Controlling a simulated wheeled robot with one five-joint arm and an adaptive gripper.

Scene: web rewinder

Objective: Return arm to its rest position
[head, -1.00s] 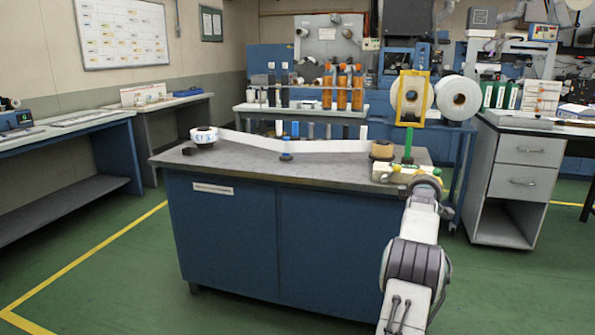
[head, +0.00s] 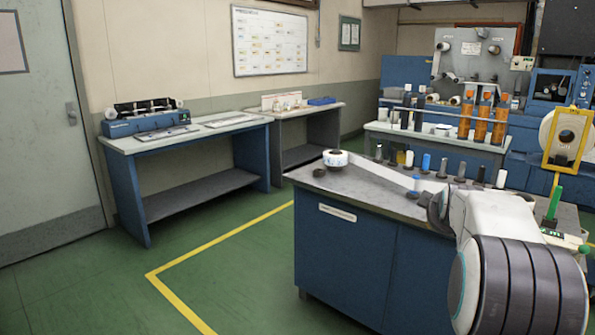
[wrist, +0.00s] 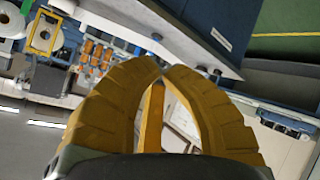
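My gripper (wrist: 162,71) shows in the wrist view as two curved yellow fingers. Their tips meet or nearly meet, and I see nothing held between them. In the head view my white and dark grey arm stands at the lower right, in front of the blue bench (head: 345,262) with the grey top. The arm covers part of the bench's right side. I cannot make out the gripper's fingers in the head view. The wrist view is tilted and shows the bench edge (wrist: 200,45) beyond the fingers.
A white tape roll (head: 335,158) sits on the bench's left end, with a white strip running right from it. A yellow frame (head: 565,139) and a green upright (head: 553,203) stand at the right. A side table (head: 190,133) is at the left. Green floor there is clear.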

